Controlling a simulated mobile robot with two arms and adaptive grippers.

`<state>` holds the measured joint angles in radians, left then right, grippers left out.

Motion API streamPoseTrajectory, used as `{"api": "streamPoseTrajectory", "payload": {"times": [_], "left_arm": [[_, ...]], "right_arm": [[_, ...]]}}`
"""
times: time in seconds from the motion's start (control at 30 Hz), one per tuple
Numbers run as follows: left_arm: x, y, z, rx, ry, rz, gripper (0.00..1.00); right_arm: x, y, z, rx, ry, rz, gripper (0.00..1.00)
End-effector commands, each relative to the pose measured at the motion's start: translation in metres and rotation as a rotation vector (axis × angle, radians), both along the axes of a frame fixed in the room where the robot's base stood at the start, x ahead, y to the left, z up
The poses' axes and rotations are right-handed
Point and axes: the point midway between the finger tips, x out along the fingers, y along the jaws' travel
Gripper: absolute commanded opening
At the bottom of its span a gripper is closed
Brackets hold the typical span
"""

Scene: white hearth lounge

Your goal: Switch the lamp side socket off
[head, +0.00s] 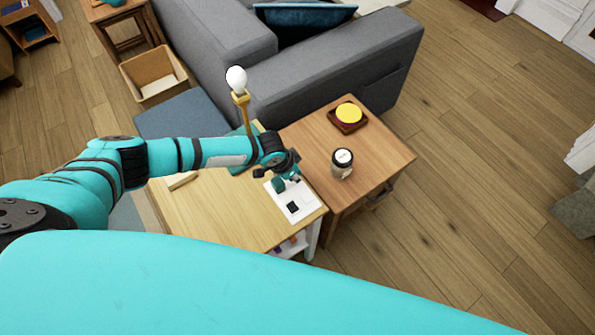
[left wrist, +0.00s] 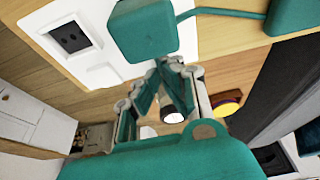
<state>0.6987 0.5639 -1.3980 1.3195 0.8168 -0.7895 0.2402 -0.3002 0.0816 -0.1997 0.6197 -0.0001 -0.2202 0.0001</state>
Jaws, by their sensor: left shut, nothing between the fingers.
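The white socket panel (head: 300,217) lies on the light wooden table, partly hidden by my left gripper. One dark socket (head: 292,207) is bare; it also shows in the left wrist view (left wrist: 70,37). A teal plug (left wrist: 145,32) sits on the panel's other side, with a cable running to the teal lamp base (left wrist: 295,15). The lamp has a bare white bulb (head: 236,79) on a gold stem. A pale raised part (left wrist: 100,74) shows on the panel; its switch position is unclear. My left gripper (head: 294,180) is shut and empty, at the panel's plug end. My right gripper is out of view.
A grey sofa (head: 340,70) stands behind. Open floor lies to the right.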

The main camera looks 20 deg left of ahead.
Motion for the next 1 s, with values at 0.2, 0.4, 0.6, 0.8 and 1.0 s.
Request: {"api": "streamPoseTrajectory", "payload": {"times": [0.2, 0.4, 0.6, 0.8, 1.0], "left_arm": [[0.001, -0.001, 0.000, -0.001, -0.002, 0.000, 0.00], [0.000, 0.000, 0.013, -0.003, -0.002, 0.001, 0.00], [-0.002, 0.003, 0.044, -0.002, 0.000, 0.003, 0.00], [-0.011, 0.012, 0.072, -0.001, -0.002, 0.001, 0.00], [-0.021, 0.019, 0.108, -0.001, -0.002, 0.001, 0.00]], "right_arm": [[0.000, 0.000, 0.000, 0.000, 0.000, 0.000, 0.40], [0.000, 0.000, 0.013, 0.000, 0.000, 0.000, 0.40], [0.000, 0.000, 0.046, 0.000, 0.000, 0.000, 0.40], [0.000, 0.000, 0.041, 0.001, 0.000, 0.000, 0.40], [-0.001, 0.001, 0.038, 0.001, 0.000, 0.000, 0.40]]}}
